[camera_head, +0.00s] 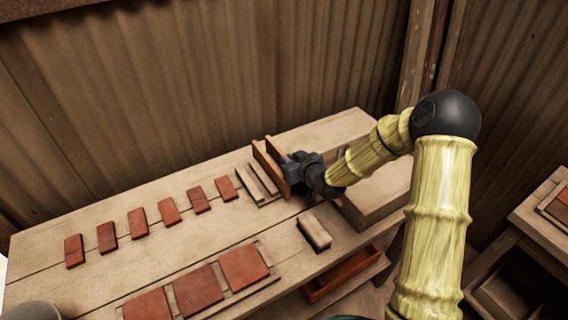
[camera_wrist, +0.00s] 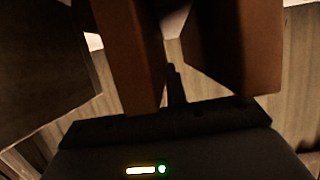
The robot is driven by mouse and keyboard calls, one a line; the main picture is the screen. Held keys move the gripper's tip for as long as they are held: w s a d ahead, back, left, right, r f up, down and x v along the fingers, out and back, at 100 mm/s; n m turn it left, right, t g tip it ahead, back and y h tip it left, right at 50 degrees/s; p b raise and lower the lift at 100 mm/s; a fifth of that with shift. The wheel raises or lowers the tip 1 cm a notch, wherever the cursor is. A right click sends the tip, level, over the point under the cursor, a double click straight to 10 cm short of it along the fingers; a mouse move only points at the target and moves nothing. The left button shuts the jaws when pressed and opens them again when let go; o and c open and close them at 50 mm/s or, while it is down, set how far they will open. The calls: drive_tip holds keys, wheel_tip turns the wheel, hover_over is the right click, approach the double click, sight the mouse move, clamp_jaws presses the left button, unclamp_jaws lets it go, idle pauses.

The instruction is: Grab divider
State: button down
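Two thin upright orange-brown boards (camera_head: 265,168) stand close together at the back of the bench; either could be the divider, and I cannot tell which. My gripper (camera_head: 286,162) is right beside them, on their right side, at about their height. In the wrist view, one brown board (camera_wrist: 130,50) rises left of a narrow dark finger part (camera_wrist: 175,85), and another brown board (camera_wrist: 235,45) is to its right. The view is dark, and the fingertips are partly hidden, so I cannot tell whether the fingers grip a board.
The wooden bench (camera_head: 130,222) carries a row of red tiles (camera_head: 167,211) and larger red tiles (camera_head: 198,290) in front. A wooden box (camera_head: 378,195) is to the right, and an orange-brown drawer (camera_head: 342,273) is below.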

idle(0.3)
wheel_tip(320, 180, up, 10)
idle(0.5)
